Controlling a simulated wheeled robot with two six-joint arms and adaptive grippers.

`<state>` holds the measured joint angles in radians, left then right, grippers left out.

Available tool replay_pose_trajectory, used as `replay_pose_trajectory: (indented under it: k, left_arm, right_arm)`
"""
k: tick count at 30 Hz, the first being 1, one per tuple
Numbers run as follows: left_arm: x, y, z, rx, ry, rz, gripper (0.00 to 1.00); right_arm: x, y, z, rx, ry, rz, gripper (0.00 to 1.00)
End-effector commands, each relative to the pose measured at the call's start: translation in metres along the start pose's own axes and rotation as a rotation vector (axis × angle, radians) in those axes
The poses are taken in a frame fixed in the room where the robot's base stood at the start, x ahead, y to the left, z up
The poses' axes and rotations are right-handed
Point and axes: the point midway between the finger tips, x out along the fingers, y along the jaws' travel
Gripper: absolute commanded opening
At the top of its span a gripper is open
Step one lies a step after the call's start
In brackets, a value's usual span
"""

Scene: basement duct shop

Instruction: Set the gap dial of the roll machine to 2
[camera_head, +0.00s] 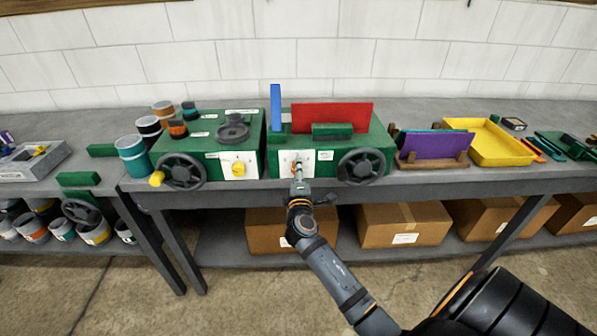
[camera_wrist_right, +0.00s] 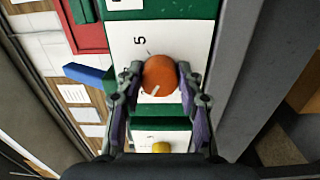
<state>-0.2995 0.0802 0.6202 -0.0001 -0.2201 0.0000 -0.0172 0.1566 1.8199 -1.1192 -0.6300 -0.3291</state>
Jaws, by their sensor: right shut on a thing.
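The orange dial knob (camera_wrist_right: 160,76) sits on a white plate (camera_wrist_right: 190,40) on the front of a green machine (camera_head: 275,160) that holds a red sheet (camera_head: 330,115). My right gripper (camera_head: 297,184) reaches this plate, and in the right wrist view its fingers (camera_wrist_right: 159,82) are shut on the knob from both sides. A white mark on the knob lies on its lower side in that view. A figure 5 and a tick show above the knob; other figures are hidden or unreadable. My left gripper is in neither view.
A black handwheel (camera_head: 361,166) is close to the right of the dial. A second green machine (camera_head: 208,140) with a yellow knob (camera_head: 238,169) stands to the left. A yellow tray (camera_head: 512,162) lies at the right. Cardboard boxes (camera_head: 405,224) stand on the lower shelf.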

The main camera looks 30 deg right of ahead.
Motion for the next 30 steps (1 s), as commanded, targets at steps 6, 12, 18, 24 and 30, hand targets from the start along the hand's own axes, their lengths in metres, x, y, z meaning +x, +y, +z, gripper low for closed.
replay_pose_trajectory:
  k: [6,12,18,24,30]
  left_arm:
    - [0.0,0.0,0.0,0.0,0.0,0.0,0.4]
    - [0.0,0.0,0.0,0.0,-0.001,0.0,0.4]
    - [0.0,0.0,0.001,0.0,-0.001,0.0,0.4]
    - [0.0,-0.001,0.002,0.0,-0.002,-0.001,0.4]
    - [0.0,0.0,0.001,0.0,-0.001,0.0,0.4]
  right_arm:
    - [0.0,-0.001,0.0,-0.003,0.0,-0.001,0.05]
    - [0.0,-0.001,0.0,-0.002,0.0,-0.001,0.54]
    - [0.0,0.0,0.0,-0.001,0.0,0.0,0.6]
    - [-0.005,-0.001,0.0,0.0,0.0,-0.001,0.6]
    - [-0.045,-0.002,0.0,0.003,0.0,-0.005,0.6]
